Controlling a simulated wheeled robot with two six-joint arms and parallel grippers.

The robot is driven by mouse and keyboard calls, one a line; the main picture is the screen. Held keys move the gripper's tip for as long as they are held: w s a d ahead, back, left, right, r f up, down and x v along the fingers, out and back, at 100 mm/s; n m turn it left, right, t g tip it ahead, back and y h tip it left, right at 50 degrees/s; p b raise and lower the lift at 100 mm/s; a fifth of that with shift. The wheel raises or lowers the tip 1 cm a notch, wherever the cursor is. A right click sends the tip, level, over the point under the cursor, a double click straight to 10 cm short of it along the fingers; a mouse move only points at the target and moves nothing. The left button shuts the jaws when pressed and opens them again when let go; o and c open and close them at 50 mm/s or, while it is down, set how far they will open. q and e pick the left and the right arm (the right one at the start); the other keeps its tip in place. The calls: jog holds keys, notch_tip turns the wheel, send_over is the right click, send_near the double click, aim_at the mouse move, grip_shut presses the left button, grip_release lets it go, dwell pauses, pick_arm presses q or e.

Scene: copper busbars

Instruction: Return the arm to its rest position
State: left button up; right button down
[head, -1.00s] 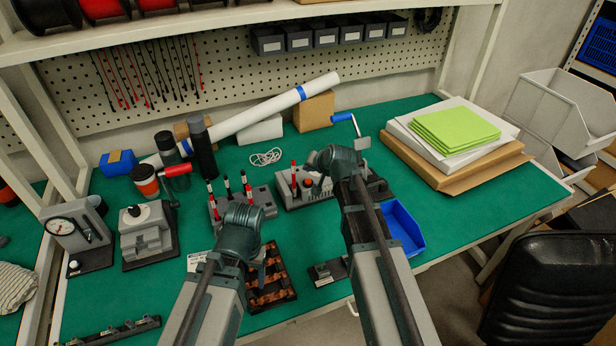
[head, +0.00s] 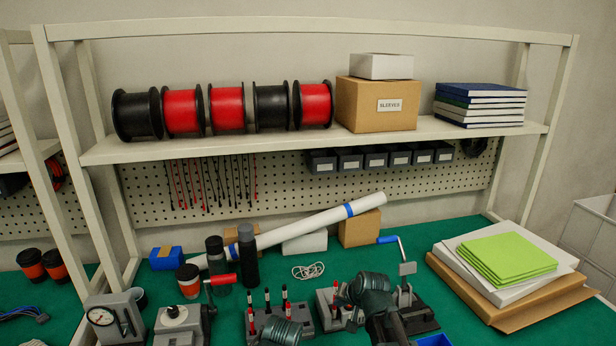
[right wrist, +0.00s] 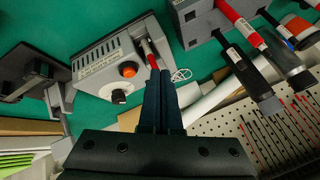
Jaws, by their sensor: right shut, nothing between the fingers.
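My right arm (head: 378,305) comes up from the bottom edge in the head view, right of centre, over the green bench. Its wrist hides its gripper there. In the right wrist view, the two dark fingers of my right gripper (right wrist: 163,88) are together and empty. They point toward a grey control box (right wrist: 115,60) with an orange button and a black knob. I cannot tell whether they touch it. The top of my left arm (head: 281,332) shows at the bottom edge in the head view, and its gripper is not seen.
A grey block with red and black tools (head: 275,310) stands beside both wrists. A crank press (head: 405,285) stands close right of my right wrist. Green sheets (head: 508,257) lie stacked at right. A shelf (head: 330,140) hangs above.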

jog(key=s+a+f+n+g+h, duration=0.1)
jog(key=s+n+g, duration=0.1)
jog(key=s, duration=0.6)
jog(key=s+a+f+n+g+h, duration=0.1)
jog(key=s+a+n+g, duration=0.1)
jog(key=s, duration=0.6)
jog(key=s+a+n+g+h+p, duration=0.1)
jog(key=s+a+n+g+h, duration=0.1)
jog(key=s, duration=0.7)
jog(key=shift+f+n+g, duration=0.4)
jog(key=shift+n+g, duration=0.1)
jog(key=shift+n, duration=0.2)
